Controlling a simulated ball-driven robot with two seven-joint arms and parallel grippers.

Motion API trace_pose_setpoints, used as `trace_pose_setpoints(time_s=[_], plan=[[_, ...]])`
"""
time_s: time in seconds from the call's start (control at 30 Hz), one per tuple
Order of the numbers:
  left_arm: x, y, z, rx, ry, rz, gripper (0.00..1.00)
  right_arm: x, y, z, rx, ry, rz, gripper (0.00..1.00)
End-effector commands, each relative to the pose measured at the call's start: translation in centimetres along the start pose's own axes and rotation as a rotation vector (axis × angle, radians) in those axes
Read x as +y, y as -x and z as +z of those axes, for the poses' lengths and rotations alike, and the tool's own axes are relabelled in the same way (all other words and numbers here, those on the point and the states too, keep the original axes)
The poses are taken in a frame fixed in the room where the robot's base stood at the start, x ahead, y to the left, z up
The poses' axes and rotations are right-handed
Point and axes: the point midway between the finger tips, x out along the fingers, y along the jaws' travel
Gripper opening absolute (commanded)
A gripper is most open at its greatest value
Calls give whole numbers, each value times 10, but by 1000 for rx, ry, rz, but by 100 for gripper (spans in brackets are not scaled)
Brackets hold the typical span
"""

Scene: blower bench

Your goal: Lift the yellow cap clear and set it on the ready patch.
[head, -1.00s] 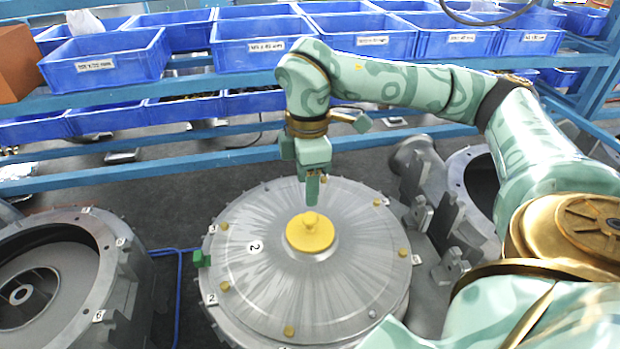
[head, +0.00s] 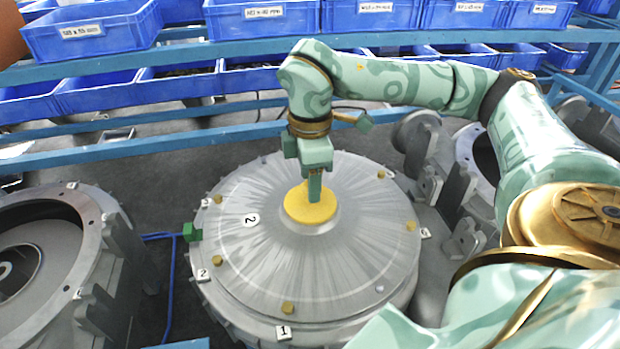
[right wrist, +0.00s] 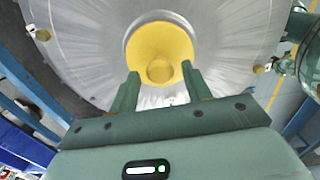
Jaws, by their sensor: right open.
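The yellow cap (head: 298,208) is a round disc with a raised knob, sitting at the centre of the grey domed blower cover (head: 330,270). My right gripper (head: 314,196) hangs over the cap in the head view and hides its knob. In the right wrist view the two fingers (right wrist: 161,78) are apart and empty, and the cap (right wrist: 160,42) with its knob lies just beyond their tips. I cannot tell whether a finger touches it. My left gripper is not in view. I cannot make out a ready patch in either view.
Several yellow bolts and number tags ring the cover, with a green clip (head: 192,232) at its left edge. Open grey housings stand at left (head: 50,265) and at right. Blue bins (head: 262,18) fill the rack behind. A blue hose (head: 172,290) runs along the floor at left.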

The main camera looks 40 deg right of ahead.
Motion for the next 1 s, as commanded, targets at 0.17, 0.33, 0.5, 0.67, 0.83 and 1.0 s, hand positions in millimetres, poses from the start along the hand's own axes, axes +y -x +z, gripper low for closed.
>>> trace_pose_setpoints(time_s=[0.17, 0.33, 0.5, 0.67, 0.83, 1.0], plan=[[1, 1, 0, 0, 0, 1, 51, 0, 1, 0, 0, 0, 0, 48], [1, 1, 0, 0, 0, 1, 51, 0, 1, 0, 0, 0, 0, 1], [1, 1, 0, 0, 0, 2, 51, 0, 2, 0, 1, 0, 0, 0], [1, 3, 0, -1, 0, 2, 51, 0, 4, 0, 1, 0, 0, 0], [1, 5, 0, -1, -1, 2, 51, 0, 7, 0, 1, 0, 0, 0], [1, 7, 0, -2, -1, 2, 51, 0, 10, 0, 0, 0, 0, 0]])
